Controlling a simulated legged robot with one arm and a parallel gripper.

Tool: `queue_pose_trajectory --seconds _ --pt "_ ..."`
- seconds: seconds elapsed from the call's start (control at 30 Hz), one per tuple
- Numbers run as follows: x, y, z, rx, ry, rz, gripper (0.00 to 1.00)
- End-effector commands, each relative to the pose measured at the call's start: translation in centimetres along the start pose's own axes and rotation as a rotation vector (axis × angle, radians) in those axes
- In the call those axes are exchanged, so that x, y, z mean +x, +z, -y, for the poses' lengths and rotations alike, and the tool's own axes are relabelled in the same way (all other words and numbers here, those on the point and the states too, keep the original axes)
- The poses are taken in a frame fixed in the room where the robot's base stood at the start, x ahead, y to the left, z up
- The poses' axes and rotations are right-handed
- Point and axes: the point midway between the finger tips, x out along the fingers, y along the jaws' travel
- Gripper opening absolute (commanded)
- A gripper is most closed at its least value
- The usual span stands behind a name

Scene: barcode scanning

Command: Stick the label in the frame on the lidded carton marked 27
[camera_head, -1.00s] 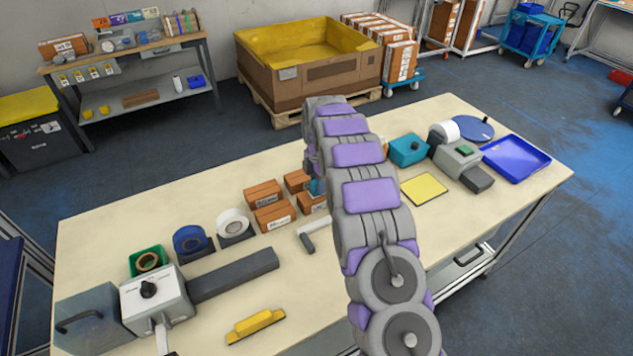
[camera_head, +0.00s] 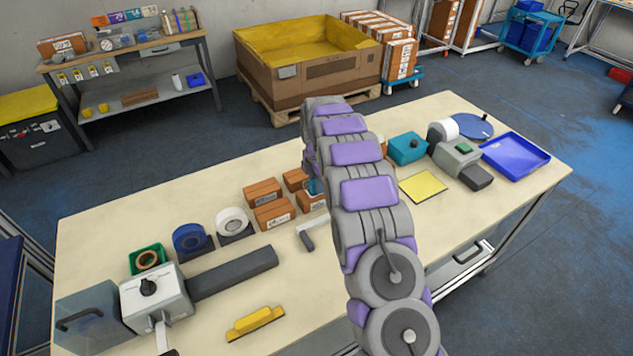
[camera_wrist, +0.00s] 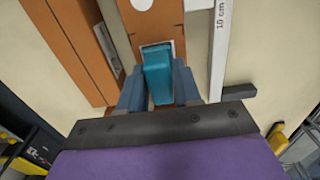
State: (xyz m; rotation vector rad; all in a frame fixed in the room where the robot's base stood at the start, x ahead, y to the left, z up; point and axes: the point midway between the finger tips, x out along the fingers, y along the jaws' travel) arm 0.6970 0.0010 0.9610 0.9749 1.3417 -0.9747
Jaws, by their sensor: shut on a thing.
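My gripper (camera_wrist: 158,88) is shut on a teal block-like tool (camera_wrist: 158,72) in the wrist view. The tool is over or against a brown carton (camera_wrist: 163,22); I cannot tell whether they touch. A white patch (camera_wrist: 143,4) shows on that carton at the top edge. A second brown carton (camera_wrist: 68,45) with a white label lies to its left. In the head view several brown cartons (camera_head: 263,191) stand mid-table, and my arm hides the gripper and part of the group.
A white ruler (camera_wrist: 218,45) marked 10 cm lies right of the carton. Tape rolls (camera_head: 232,221), a grey machine (camera_head: 157,301) and a yellow tool (camera_head: 255,323) are on the left. A yellow pad (camera_head: 423,186) and blue tray (camera_head: 515,155) are on the right.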

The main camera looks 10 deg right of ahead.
Motion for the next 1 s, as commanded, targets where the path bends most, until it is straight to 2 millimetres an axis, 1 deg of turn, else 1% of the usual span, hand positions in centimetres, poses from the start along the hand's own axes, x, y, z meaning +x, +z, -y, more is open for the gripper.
queue_pose_trajectory --seconds 0.13,0.27,1.0 --pt "0.1 0.0 0.1 0.0 -0.003 0.0 0.0" --pt "-0.5 0.0 0.1 0.0 -0.002 0.0 0.0" --pt "-6.0 0.0 0.0 0.0 0.002 0.001 0.0"
